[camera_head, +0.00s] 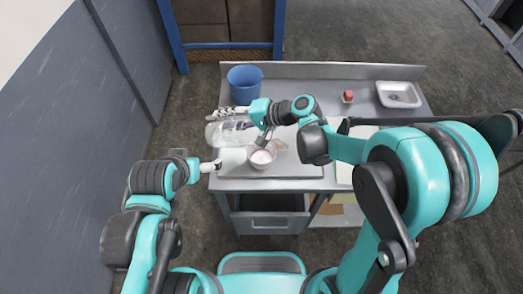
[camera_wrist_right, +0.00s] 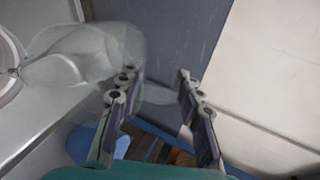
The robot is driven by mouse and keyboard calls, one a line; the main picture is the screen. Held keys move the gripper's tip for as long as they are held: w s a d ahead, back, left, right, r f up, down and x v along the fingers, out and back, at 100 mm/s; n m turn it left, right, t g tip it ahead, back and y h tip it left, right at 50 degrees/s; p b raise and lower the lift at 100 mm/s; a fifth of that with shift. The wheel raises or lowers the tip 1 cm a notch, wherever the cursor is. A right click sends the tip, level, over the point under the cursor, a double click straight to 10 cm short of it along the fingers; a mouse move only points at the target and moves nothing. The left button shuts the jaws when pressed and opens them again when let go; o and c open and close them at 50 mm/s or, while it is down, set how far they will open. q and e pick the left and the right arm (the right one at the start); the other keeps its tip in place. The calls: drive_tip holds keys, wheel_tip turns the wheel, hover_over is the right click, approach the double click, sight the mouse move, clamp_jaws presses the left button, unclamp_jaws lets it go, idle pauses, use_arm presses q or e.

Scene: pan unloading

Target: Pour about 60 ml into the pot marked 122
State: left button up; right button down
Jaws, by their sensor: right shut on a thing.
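A clear see-through jug (camera_head: 226,131) is held at the table's left side. It looks tilted, with its lower right part near a small round pot (camera_head: 262,155) with pale contents. No marking on the pot is readable. My right gripper (camera_head: 222,113) is shut on the jug. In the right wrist view the jug (camera_wrist_right: 75,58) lies left of my right gripper (camera_wrist_right: 155,92), and a clear part of it reaches between the fingers. Any liquid and its level cannot be made out. My left gripper (camera_head: 216,165) is at the table's left edge, left of the pot; its opening is unclear.
A blue bucket (camera_head: 244,82) stands behind the jug on the grey metal table (camera_head: 310,82). A small red object (camera_head: 347,96) and a white tray (camera_head: 398,94) are at the back right. A raised rim runs along the back. My right arm covers part of the table's right side.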

sight(212, 125)
drive_tip(key=shift+a+r+h+p, duration=0.35)
drive_tip(key=shift+r+p, duration=0.1)
drive_tip(key=shift+p, duration=0.35)
drive_tip(key=shift+w+a+f+g+h+p, duration=0.15)
drive_tip(key=shift+a+f+g+h+p, duration=0.1)
drive_tip(key=shift+a+f+h, duration=0.35)
drive_tip(key=shift+w+a+f+g+h+p, duration=0.15)
drive_tip(key=shift+a+f+g+h+p, duration=0.2)
drive_tip(key=shift+f+h, duration=0.3)
drive_tip(key=shift+w+a+f+h, duration=0.1)
drive_tip(key=shift+a+f+h, duration=0.15)
drive_tip(key=shift+f, duration=0.2)
drive_tip(key=shift+w+a+h, duration=0.1)
drive_tip(key=shift+a+h, duration=0.05)
drive_tip(key=shift+h, duration=0.2)
drive_tip(key=shift+a+f, duration=0.15)
